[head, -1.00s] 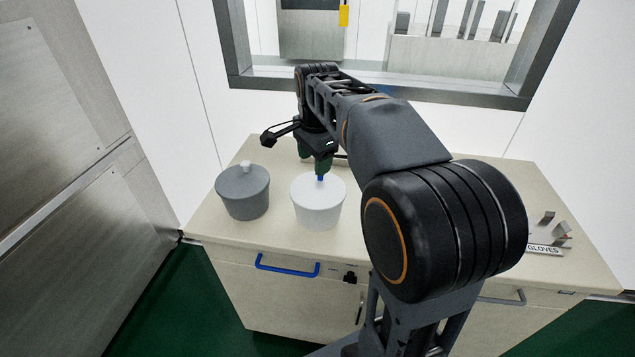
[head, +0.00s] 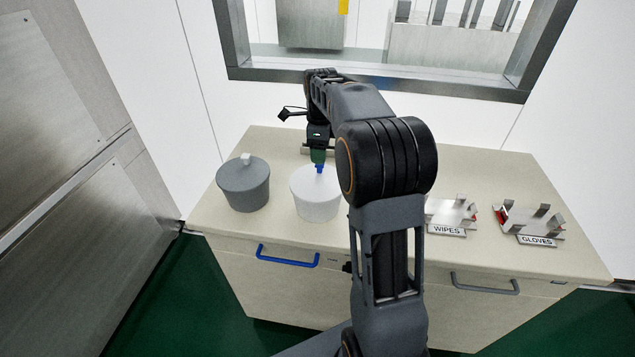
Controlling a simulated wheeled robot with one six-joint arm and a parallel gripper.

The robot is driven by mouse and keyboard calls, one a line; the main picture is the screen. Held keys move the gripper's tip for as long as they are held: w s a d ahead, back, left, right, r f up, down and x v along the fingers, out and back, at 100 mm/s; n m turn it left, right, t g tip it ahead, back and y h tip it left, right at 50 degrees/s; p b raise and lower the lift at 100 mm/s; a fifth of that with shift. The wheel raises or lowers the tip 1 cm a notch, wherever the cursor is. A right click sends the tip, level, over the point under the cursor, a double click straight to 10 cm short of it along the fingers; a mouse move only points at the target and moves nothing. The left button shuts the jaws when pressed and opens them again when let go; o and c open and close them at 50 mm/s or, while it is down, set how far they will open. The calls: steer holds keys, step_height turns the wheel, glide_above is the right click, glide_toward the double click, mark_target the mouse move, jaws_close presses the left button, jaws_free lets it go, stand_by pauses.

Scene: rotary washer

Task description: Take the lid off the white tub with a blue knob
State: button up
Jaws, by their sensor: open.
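The white tub (head: 317,206) stands upright on the cabinet top, with its white lid (head: 308,182) on it. A small blue knob (head: 320,168) sticks up from the middle of the lid. My gripper (head: 318,160) is open, with its green fingers pointing down at the knob, just above or beside it. I cannot tell whether the fingers touch the knob or stand around it. My arm comes in from the right and hides part of the cabinet behind it.
A grey tub (head: 244,188) with a light knob stands close to the left of the white tub. Metal holders labelled WIPES (head: 450,212) and GLOVES (head: 530,222) stand at the right. The cabinet top (head: 225,222) is bare at the front left. A framed window (head: 400,85) is behind.

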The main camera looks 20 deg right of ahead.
steer(key=shift+w+f+p, duration=0.1)
steer(key=shift+f+p, duration=0.45)
steer(key=shift+f, duration=2.25)
steer(key=c, duration=1)
steer(key=shift+r, duration=0.55)
step_height(320, 180, up, 2)
steer(key=shift+r, duration=0.2)
steer(key=s+r+b, duration=0.2)
steer(key=s+r, duration=0.2)
steer(key=s, duration=0.3)
steer(key=s+a+r+b, duration=0.1)
steer(key=s+r+b, duration=0.1)
steer(key=s+r, duration=0.3)
steer(key=shift+s+a+r, duration=0.25)
steer(key=shift+s+a, duration=0.05)
steer(key=shift+s, duration=0.65)
